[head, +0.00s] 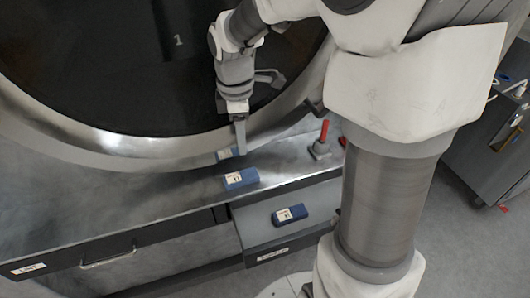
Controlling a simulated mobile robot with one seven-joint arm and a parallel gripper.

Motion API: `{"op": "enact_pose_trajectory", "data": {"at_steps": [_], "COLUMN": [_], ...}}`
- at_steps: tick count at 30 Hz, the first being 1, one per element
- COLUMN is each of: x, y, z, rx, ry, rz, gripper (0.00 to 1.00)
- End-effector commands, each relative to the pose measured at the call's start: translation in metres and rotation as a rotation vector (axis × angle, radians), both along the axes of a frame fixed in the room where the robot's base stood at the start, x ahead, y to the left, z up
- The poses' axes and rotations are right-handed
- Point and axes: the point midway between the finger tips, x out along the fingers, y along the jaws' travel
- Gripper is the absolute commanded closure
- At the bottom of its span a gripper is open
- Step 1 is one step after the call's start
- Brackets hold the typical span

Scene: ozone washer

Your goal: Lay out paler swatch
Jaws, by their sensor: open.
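A blue swatch (241,178) with a white label lies on the metal ledge below the round washer door. A second blue swatch (290,215), also labelled and a little darker, lies in the open drawer below the ledge. A smaller blue and pale patch (226,155) shows at the door's metal rim; I cannot tell whether it is another swatch or a reflection. My gripper (240,149) is open and points down just above and behind the swatch on the ledge, apart from it. Its far finger is partly hidden.
The washer door (130,80) with its metal rim stands close behind my gripper. A red-handled lever (321,140) rises from the ledge to the right. The open drawer (262,238) juts out in front. The ledge at left is clear.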

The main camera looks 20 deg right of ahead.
Motion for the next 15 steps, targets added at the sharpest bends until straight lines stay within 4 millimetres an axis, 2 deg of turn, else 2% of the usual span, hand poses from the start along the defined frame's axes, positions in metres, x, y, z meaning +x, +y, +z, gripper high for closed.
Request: {"op": "enact_pose_trajectory", "data": {"at_steps": [1, 6, 12, 15], "x": [-0.012, -0.051, -0.101, -0.125], "y": [-0.001, -0.006, -0.01, -0.011], "z": [0.016, 0.053, 0.082, 0.091], "rx": [-0.004, 0.022, 0.113, 0.182], "ry": [-0.037, -0.145, -0.263, -0.313], "rz": [-0.078, -0.381, -0.729, -0.899], "gripper": [0.36, 0.36, 0.36, 0.36]}}
